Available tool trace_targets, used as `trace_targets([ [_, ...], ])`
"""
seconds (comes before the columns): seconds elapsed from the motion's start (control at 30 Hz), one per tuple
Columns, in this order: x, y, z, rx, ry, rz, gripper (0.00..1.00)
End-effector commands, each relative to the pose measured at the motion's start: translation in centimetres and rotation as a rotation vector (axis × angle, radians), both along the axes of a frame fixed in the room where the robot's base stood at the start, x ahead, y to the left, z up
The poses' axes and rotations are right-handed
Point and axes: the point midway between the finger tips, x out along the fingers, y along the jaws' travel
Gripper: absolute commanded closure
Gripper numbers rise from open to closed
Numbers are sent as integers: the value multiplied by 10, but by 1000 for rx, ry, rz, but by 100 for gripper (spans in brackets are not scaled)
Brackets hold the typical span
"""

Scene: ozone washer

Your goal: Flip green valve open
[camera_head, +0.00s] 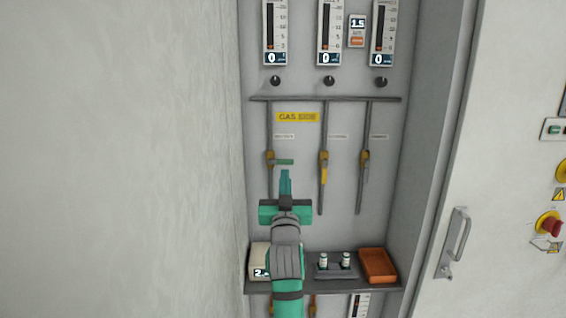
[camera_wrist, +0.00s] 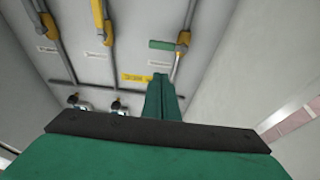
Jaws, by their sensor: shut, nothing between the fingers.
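The green valve handle (camera_head: 285,162) sticks out level to the right from a yellow valve body (camera_head: 269,160) on the leftmost pipe, so it lies across the pipe. In the wrist view, which is turned over, the green handle (camera_wrist: 162,44) points left from its valve body on the rightmost pipe. My gripper (camera_head: 285,172) has its green fingers closed together and empty. In the head view the fingertips are just below the handle. In the wrist view the fingertips (camera_wrist: 160,76) appear apart from the handle; the depth gap is hard to judge.
A shelf below holds small vials (camera_head: 346,260), an orange tray (camera_head: 378,265) and a white device (camera_head: 259,261). The cabinet's side walls bound the space.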

Motion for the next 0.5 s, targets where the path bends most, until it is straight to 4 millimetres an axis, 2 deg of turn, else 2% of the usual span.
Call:
trace_targets([
  [0.03,2,0,9,-2,-5,-1,100],
  [0.17,4,1,21,-4,-10,-1,100],
  [0.5,4,1,23,-4,-11,-1,100],
])
